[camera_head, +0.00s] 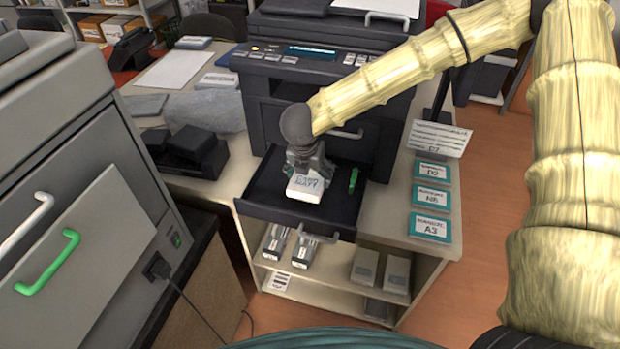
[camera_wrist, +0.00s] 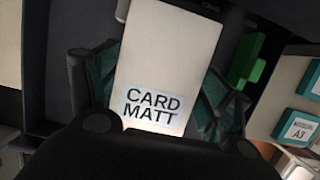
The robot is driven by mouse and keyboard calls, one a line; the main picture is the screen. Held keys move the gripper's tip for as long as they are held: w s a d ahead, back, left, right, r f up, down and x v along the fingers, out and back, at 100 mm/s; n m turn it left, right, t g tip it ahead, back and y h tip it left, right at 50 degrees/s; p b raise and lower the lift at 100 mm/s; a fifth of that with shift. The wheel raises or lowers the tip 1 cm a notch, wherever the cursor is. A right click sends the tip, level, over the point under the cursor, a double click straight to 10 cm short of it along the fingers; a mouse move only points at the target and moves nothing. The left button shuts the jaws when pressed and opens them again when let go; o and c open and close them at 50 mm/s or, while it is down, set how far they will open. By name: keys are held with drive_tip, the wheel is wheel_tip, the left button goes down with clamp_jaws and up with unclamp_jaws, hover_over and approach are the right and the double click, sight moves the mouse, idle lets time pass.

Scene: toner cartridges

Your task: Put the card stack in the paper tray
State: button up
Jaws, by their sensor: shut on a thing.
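The card stack (camera_head: 306,188) is a white block labelled "CARD MATT". In the wrist view the card stack (camera_wrist: 172,50) lies between the fingers of my gripper (camera_wrist: 165,95), which is shut on it. In the head view my gripper (camera_head: 308,172) points down over the open paper tray (camera_head: 262,205), a dark drawer pulled out of the printer. The stack is over or inside the tray. I cannot tell whether it touches the tray floor. A green part (camera_head: 353,180) stands at the tray's right side and also shows in the wrist view (camera_wrist: 245,62).
The dark printer (camera_head: 310,75) rises behind the tray. Cards labelled D2 (camera_head: 432,172), N6 (camera_head: 431,197) and A3 (camera_head: 431,227) lie to the right. Toner cartridges (camera_head: 304,251) sit on the shelf below. A large grey machine (camera_head: 75,190) stands at left.

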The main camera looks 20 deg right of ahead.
sight(310, 175)
drive_tip(key=shift+x, duration=1.4)
drive_tip(key=shift+s+a+f, duration=0.1)
drive_tip(key=shift+s, duration=0.05)
drive_tip(key=o, duration=1.3)
drive_tip(key=shift+a+r, duration=0.1)
drive_tip(key=shift+r, duration=0.4)
drive_tip(key=v, duration=1.1)
drive_tip(key=shift+s, duration=0.15)
